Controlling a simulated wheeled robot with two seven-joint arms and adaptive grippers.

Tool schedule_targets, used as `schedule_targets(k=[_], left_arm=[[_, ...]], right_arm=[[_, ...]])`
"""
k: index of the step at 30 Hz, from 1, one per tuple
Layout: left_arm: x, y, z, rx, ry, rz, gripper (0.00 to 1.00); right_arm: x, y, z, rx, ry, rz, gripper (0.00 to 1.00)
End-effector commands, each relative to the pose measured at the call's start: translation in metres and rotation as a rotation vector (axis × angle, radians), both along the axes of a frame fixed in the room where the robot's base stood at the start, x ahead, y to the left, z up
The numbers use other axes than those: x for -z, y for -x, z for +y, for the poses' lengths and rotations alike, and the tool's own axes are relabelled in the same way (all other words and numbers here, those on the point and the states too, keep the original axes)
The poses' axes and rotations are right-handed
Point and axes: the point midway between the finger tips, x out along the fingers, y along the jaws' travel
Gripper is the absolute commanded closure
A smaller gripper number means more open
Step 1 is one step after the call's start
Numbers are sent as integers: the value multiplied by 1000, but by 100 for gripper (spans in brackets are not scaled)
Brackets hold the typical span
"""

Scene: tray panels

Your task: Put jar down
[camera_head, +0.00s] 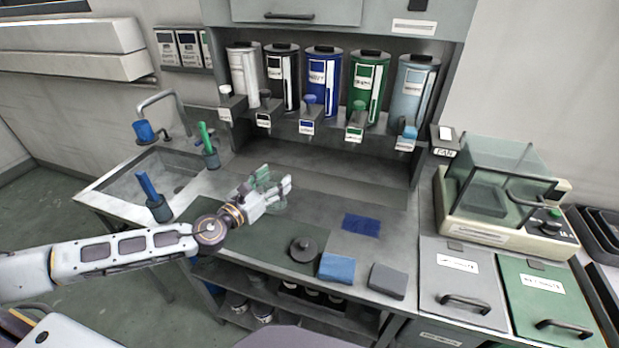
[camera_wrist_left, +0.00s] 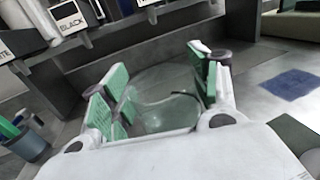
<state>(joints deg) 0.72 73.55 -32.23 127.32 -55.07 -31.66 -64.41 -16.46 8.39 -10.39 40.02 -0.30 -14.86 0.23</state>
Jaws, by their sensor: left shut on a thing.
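A clear, greenish glass jar (camera_wrist_left: 165,105) sits between the green-padded fingers of my left gripper (camera_wrist_left: 158,98) in the left wrist view. The gripper is shut on it. In the head view the left gripper (camera_head: 275,190) and the jar (camera_head: 268,180) are over the counter, behind the dark green mat. The fingers partly hide the jar, and I cannot tell whether its base touches the counter. My right gripper is in neither view.
A dark round lid (camera_head: 303,249) lies on the mat (camera_head: 262,241). Several dispensers (camera_head: 322,80) stand behind.

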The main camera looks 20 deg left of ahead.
Motion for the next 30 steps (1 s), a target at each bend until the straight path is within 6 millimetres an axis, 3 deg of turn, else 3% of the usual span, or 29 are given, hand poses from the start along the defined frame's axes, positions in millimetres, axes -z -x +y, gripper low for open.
schedule_targets(k=[8, 30], left_arm=[[-2, -11, -2, -3, 2, -4, 87], [-3, -72, -22, -1, 1, -4, 87]], right_arm=[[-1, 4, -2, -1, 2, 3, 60], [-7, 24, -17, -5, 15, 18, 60]])
